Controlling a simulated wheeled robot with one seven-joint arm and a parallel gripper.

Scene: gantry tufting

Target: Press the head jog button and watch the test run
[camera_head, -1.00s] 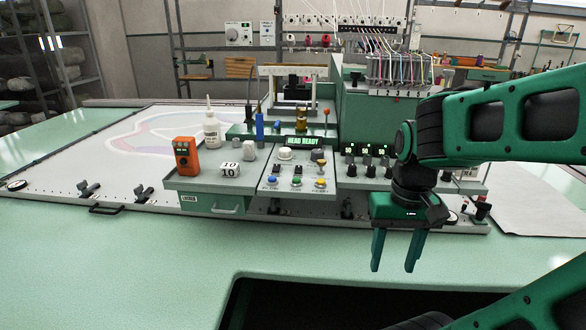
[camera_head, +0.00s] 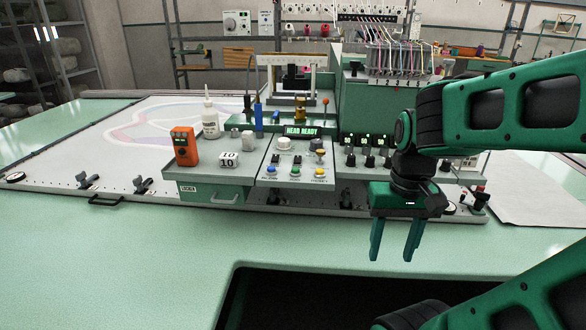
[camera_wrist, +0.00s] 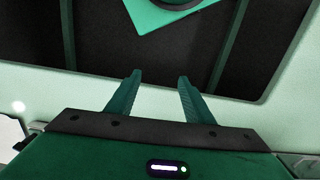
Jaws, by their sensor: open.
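The green tufting head (camera_head: 380,105) stands behind, with colored threads above. My gripper (camera_head: 394,258) is open and empty, to the right of the buttons and nearer me, fingers pointing down. The wrist view shows both fingers (camera_wrist: 158,95) apart with nothing between them.
An orange handheld device (camera_head: 185,147), a white bottle (camera_head: 210,120) and a cube marked 10 (camera_head: 229,159) stand left of the buttons. Black knobs (camera_head: 368,160) stand to the right. The green table front (camera_head: 120,255) is clear. A dark recess (camera_head: 300,300) opens below my gripper.

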